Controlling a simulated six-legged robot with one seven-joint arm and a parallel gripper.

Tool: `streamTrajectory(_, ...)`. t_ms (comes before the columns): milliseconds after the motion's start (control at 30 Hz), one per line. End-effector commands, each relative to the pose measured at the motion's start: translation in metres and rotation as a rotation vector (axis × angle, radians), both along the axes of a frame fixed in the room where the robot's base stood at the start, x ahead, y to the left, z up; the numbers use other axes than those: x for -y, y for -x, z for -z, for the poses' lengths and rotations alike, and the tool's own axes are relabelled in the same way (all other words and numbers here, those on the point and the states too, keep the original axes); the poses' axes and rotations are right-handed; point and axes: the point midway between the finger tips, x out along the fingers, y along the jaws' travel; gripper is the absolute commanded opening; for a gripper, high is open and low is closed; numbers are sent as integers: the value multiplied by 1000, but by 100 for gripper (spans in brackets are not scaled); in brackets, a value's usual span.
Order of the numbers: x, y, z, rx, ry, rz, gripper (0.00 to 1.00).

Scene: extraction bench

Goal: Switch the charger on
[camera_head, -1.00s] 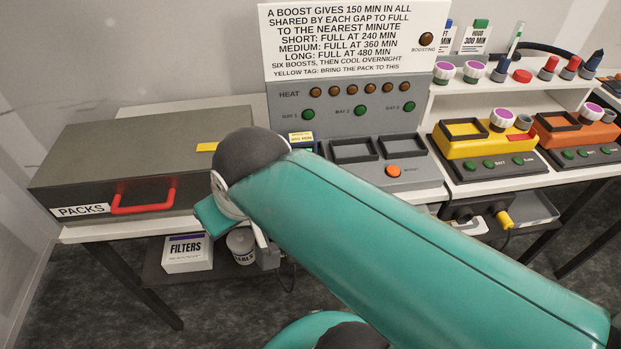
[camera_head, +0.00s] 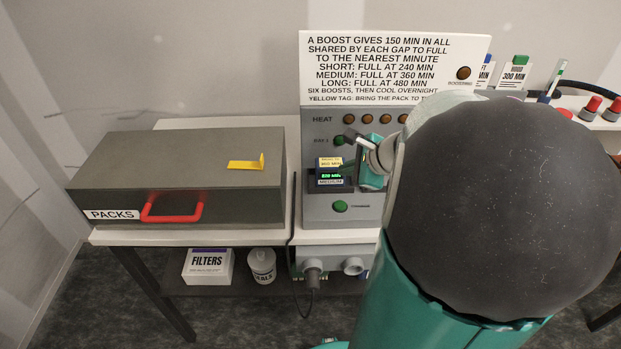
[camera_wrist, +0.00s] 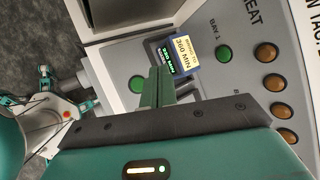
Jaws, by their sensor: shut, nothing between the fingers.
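The charger is a grey panel (camera_head: 318,212) under a white sign; its right part is hidden behind my arm. A green button (camera_head: 340,206) with a small label sits low on the panel; it also shows as a green button in the wrist view (camera_wrist: 137,84). A pack (camera_head: 333,181) with a yellow tag, a lit green display and a "MEDIUM" label sits in the first bay, and shows in the wrist view (camera_wrist: 181,55). My gripper (camera_wrist: 160,82) is shut and empty, its fingers beside the pack, right of the low green button in the wrist view. Contact cannot be told.
A grey PACKS case (camera_head: 185,180) with a red handle and yellow tab stands on the left table. A FILTERS box (camera_head: 208,266) and a white tub (camera_head: 262,265) are on the shelf below.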

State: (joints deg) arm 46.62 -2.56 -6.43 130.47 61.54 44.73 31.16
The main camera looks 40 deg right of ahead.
Motion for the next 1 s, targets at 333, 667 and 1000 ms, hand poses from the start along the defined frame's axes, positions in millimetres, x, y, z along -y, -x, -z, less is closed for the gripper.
streamTrajectory(333, 2, 0, 1, 2, -4, 7, 0)
streamTrajectory(667, 1, 0, 30, -1, -8, 6, 0)
streamTrajectory(1000, 1, 0, 74, -1, -7, 5, 0)
